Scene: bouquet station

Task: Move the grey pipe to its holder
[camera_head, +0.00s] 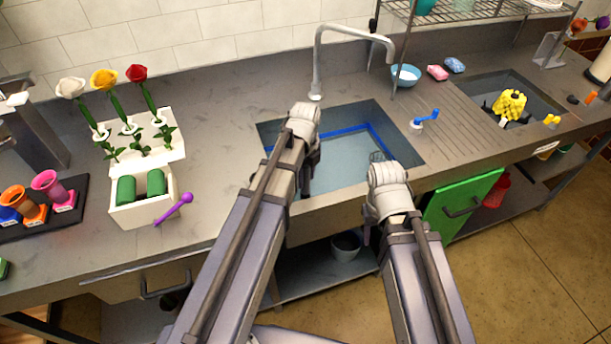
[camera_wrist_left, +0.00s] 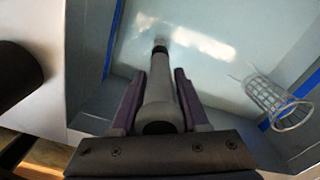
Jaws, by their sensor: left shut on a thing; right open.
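The grey pipe (camera_wrist_left: 160,92) is between the purple fingers of my left gripper (camera_wrist_left: 158,75) in the left wrist view. The gripper is shut on it, over the sink basin. The pipe has a dark ring and a paler far end. In the head view my left gripper (camera_head: 307,180) is mostly hidden behind its wrist, and I cannot make out the pipe there. My right gripper (camera_head: 369,230) is open at the sink's front edge, largely hidden by its own arm. A wire-mesh cylinder (camera_wrist_left: 280,104) is in the basin, right of the pipe; I cannot tell whether it is the holder.
The sink (camera_head: 345,160) has a blue line around its inside and a tall faucet (camera_head: 317,65) behind it. A white flower box (camera_head: 142,205) and purple stick (camera_head: 174,208) are at left. A blue-handled valve (camera_head: 424,120) and a second basin (camera_head: 470,88) are at right.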

